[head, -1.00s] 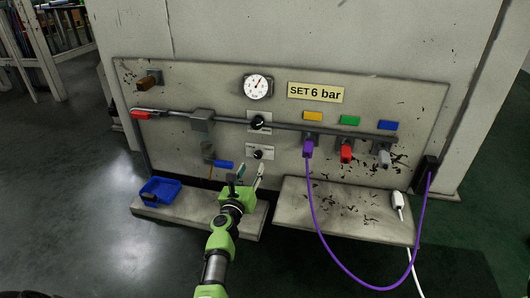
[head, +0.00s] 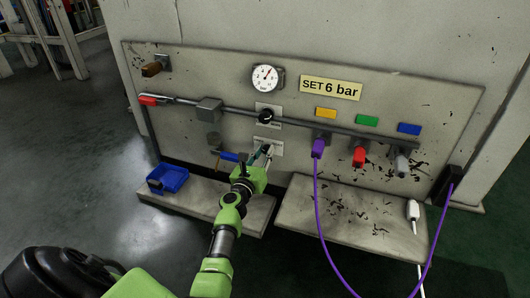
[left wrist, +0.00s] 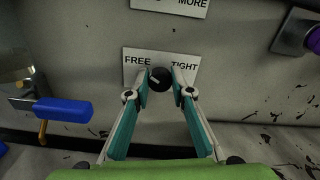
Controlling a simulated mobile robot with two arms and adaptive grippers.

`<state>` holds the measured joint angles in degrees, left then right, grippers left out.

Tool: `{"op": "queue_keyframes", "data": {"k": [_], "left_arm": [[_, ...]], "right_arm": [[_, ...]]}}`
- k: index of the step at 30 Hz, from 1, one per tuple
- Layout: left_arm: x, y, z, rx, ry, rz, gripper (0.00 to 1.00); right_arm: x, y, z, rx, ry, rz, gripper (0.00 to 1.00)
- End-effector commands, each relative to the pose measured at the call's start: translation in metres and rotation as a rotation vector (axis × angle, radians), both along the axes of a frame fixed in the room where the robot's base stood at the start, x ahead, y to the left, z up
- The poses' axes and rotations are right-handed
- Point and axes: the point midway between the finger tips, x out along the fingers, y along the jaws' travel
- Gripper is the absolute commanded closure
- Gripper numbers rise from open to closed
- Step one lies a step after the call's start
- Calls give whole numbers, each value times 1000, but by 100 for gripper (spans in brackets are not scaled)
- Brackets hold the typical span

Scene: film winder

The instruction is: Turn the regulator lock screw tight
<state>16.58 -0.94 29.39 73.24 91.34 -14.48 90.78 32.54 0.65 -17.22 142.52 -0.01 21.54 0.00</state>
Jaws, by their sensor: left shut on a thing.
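The regulator lock screw is a small black knob (left wrist: 160,79) on a white plate (left wrist: 133,53) marked FREE and TIGHT, seen in the left wrist view. A light mark on the knob's face slants up to the right. My left gripper (left wrist: 161,82) has its two fingertips on either side of the knob and is shut on it. In the head view the left gripper (head: 266,152) reaches the same plate (head: 277,148) and hides most of the knob. My right gripper is not in view.
A regulator knob (head: 265,117) sits above, under a round gauge (head: 267,77) and a SET 6 bar sign (head: 331,88). A blue-handled valve (left wrist: 63,110) is close on the left. A purple hose (head: 318,190) hangs to the right. A blue bin (head: 168,179) stands on the left ledge.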

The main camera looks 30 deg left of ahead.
Motion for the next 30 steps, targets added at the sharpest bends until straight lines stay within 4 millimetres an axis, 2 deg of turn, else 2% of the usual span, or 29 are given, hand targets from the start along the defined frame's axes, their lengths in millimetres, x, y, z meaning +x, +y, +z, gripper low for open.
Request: {"op": "queue_keyframes", "data": {"k": [14,20,30], "left_arm": [[0,0,-1,54,13,1,100],[0,0,-1,173,42,1,100],[0,-1,-2,478,115,1,100]], "right_arm": [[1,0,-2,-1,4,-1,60],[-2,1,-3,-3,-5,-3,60],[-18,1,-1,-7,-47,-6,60]]}}
